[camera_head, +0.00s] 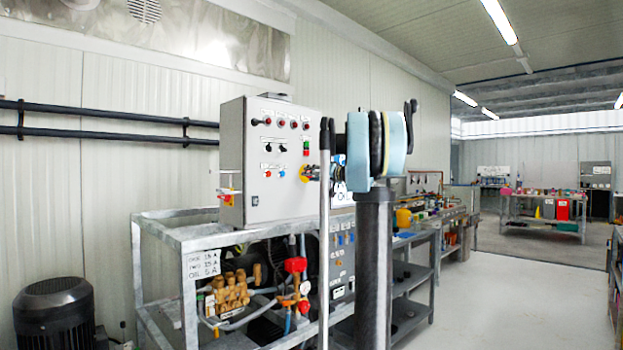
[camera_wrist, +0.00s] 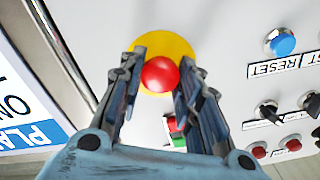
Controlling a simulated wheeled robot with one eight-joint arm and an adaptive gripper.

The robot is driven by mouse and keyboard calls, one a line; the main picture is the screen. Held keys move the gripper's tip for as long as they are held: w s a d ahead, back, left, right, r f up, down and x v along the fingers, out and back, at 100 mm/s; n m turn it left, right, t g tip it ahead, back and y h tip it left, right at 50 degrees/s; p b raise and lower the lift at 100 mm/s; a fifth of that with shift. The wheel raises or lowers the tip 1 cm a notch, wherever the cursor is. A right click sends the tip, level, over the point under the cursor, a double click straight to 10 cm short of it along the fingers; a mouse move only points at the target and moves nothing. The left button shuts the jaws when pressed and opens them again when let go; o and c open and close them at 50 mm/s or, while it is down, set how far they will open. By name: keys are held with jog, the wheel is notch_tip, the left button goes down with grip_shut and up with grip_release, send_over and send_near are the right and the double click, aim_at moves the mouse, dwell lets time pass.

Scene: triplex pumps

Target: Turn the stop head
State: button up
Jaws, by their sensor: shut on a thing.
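The stop head is a round red knob (camera_wrist: 160,74) on a yellow round plate (camera_wrist: 163,47) on the pale panel, seen in the wrist view. My gripper (camera_wrist: 162,78) has one finger on each side of the red head and is shut on it. The fingers hide parts of the yellow plate. In the head view the yellow plate (camera_head: 304,173) shows at the right edge of the grey control box (camera_head: 281,190). The red head is hard to make out there, with dark finger parts in front of it.
In the wrist view, a blue reset button (camera_wrist: 282,42), black switches (camera_wrist: 267,111) and red buttons lie to the right; a green button is partly behind the right finger. In the head view, a metal frame (camera_head: 160,232) with pump parts stands below the box. The floor at right is clear.

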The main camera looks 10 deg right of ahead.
jog(key=shift+d, duration=0.1)
jog(key=shift+c, duration=0.2)
jog(key=m, duration=0.5)
jog(key=o, duration=1.1)
jog(key=shift+w+d+f, duration=0.1)
jog(key=shift+w+f, duration=0.05)
